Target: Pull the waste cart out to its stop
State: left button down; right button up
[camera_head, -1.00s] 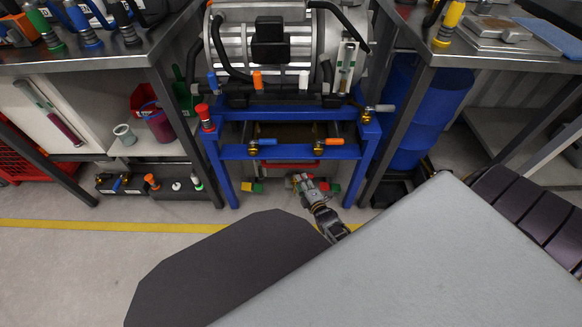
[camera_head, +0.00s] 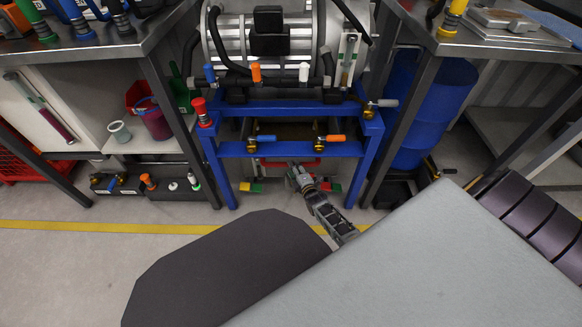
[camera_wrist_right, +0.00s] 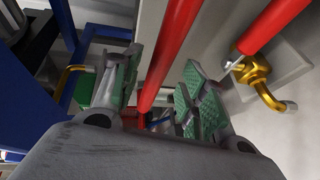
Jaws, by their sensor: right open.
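The waste cart sits low under the blue frame, and its red handle bar (camera_head: 275,163) shows across its front in the head view. My right gripper (camera_head: 297,172) reaches in from below, right at the handle, and overlaps it. In the right wrist view its two green-padded fingers (camera_wrist_right: 158,92) are spread apart. A red bar (camera_wrist_right: 168,50) runs between them, with a gap to the right finger; I cannot tell whether the left finger touches it. My left gripper is not in view.
The blue frame (camera_head: 210,165) has legs on both sides of the cart. Brass valves with blue (camera_head: 264,138) and orange (camera_head: 335,138) handles sit above it. In the wrist view a brass fitting (camera_wrist_right: 257,78) stands near the right finger. Floor in front is open around a yellow line (camera_head: 100,227).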

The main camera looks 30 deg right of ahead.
jog(key=shift+b+x, duration=0.8)
jog(key=shift+x, duration=0.85)
jog(key=shift+w, duration=0.3)
jog(key=c, duration=0.8)
grip_shut()
